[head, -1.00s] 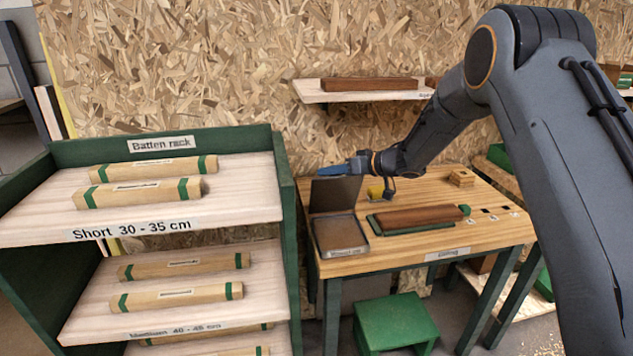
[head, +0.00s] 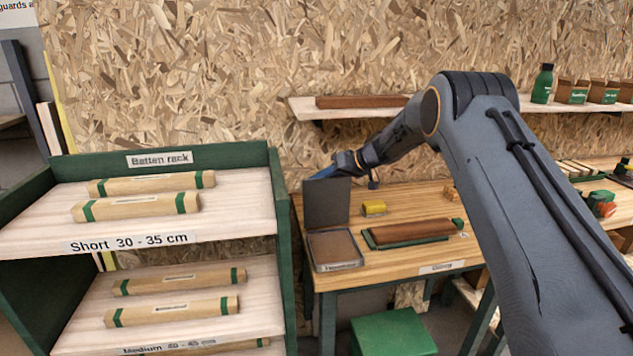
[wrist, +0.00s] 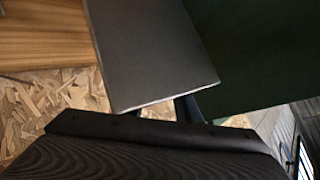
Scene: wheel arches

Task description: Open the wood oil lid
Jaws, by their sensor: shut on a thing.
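The wood oil box (head: 337,264), a flat grey tray-like container with a brown inside and a small label on its front, sits on the left end of the wooden bench. Its grey lid (head: 327,204) stands up about vertical along the box's back edge, so the box is open. My gripper (head: 322,173) is at the lid's top edge, with its blue fingers partly hidden behind the lid. In the wrist view the lid (wrist: 150,50) is a grey panel whose edge runs into my gripper (wrist: 185,106). My gripper is shut on the lid.
A yellow block (head: 374,207) and a brown batten on a green tray (head: 412,233) lie right of the box. The batten rack (head: 283,230) stands close on the left. A wall shelf (head: 365,110) hangs above the bench. A green stool (head: 393,333) is in front.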

